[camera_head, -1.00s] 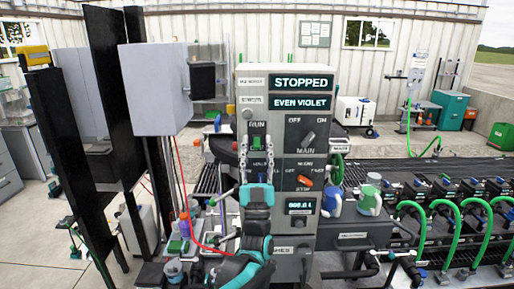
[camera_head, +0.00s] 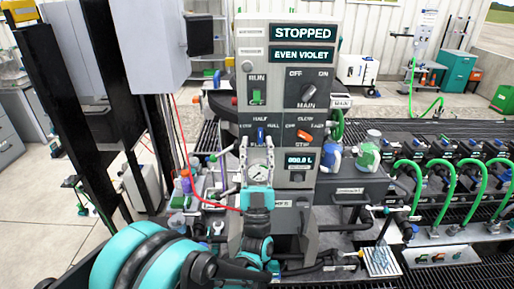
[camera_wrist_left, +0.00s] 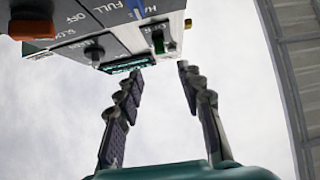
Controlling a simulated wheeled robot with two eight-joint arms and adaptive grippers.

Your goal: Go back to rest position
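My left gripper (camera_head: 257,143) is open and empty, fingers pointing up, in front of the grey control panel (camera_head: 288,92). A round gauge (camera_head: 260,173) shows between its fingers in the head view. The fingertips overlap the area beside the blue switch (camera_head: 261,135); I cannot tell the exact gap in depth. My right gripper is not in view.
The panel display (camera_head: 303,33) reads STOPPED. A grey box (camera_head: 149,45) and black posts (camera_head: 101,60) stand left of the arm. Two bottles (camera_head: 367,155) sit right of the panel. Green hoses (camera_head: 445,170) line the right side. Open floor (camera_head: 30,215) lies at left.

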